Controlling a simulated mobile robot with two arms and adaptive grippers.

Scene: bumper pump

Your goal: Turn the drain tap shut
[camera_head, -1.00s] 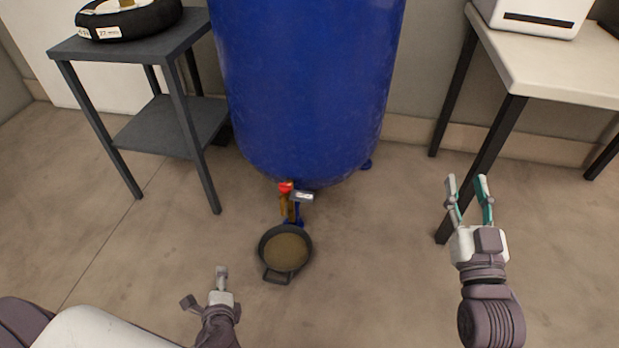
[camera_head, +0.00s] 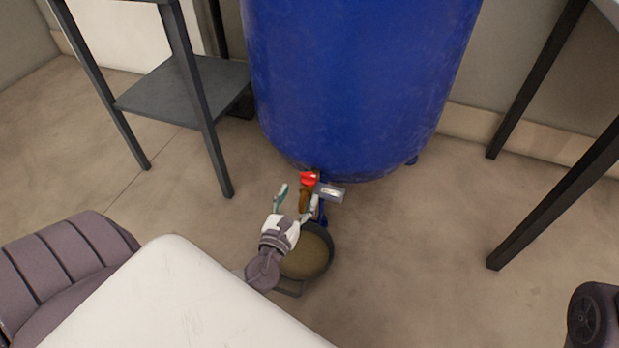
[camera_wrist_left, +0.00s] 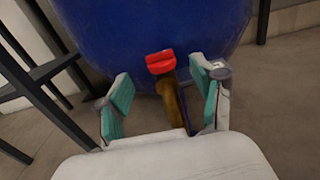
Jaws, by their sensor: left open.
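The drain tap has a red handle (camera_head: 308,179) on a brass body under the blue tank (camera_head: 355,80). In the left wrist view the red handle (camera_wrist_left: 160,62) sits between the fingers and beyond their tips, above the brass spout (camera_wrist_left: 173,103). My left gripper (camera_head: 297,196) is open in front of the tap, with a finger to either side of it in the picture; I see no contact. A grey metal piece (camera_head: 330,193) is just right of the tap. My right gripper is out of view; only part of my right arm shows at the lower right.
A dark pan (camera_head: 308,255) with brownish content stands on the floor below the tap, partly behind my left gripper. A grey shelf stand (camera_head: 185,90) is on the left. Dark table legs (camera_head: 555,195) stand on the right.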

